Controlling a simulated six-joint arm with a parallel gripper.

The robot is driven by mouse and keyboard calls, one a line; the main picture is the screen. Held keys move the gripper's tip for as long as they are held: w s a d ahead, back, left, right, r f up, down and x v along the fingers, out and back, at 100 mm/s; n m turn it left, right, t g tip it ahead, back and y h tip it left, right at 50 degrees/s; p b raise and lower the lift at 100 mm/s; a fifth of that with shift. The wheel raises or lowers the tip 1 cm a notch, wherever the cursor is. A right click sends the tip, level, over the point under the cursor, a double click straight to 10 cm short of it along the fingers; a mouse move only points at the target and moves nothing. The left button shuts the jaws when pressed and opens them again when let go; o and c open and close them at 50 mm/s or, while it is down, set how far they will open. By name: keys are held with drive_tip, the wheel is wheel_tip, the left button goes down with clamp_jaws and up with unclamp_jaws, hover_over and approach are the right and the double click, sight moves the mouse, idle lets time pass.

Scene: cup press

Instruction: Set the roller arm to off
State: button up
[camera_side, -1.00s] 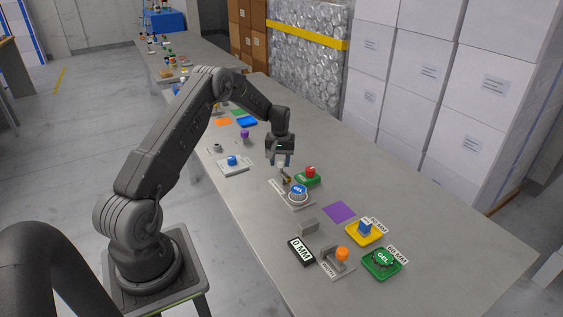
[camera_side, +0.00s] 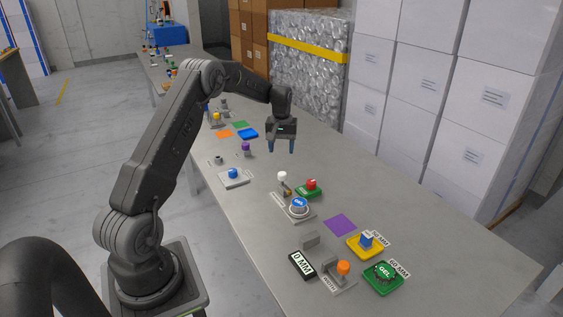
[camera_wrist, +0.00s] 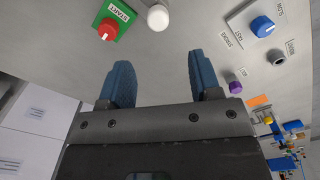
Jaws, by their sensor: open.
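A red START button (camera_side: 311,184) on a green plate stands right of the lever. A blue knob (camera_side: 233,173) on a grey plate and a purple knob (camera_side: 246,147) are to the left. The table right of my gripper is clear.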

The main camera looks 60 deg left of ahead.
wheel_tip(320, 180, up, 3)
drive_tip(key=shift+r, duration=0.1)
idle(0.3)
drive_tip(key=s+d+r+m+t+y, duration=0.1)
drive_tip(key=s+d+r+m, duration=0.25)
drive_tip(key=d+r, duration=0.6)
drive_tip(key=s+d+r+m+t, duration=0.2)
drive_tip(key=s+d+r, duration=0.2)
drive_tip(key=d+r, duration=0.55)
drive_tip(key=s+d+f+m+t, duration=0.1)
drive_tip(key=s+d+f+m, duration=0.1)
drive_tip(key=s+d, duration=0.5)
drive_tip(key=s+d+f+m+t+h, duration=0.1)
drive_tip(key=s+d+f+m, duration=0.1)
drive_tip(key=s+d, duration=0.6)
drive_tip(key=s+m, duration=0.1)
drive_tip(key=s, duration=0.3)
drive_tip(key=shift+d+t, duration=0.2)
drive_tip(key=shift+t, duration=0.1)
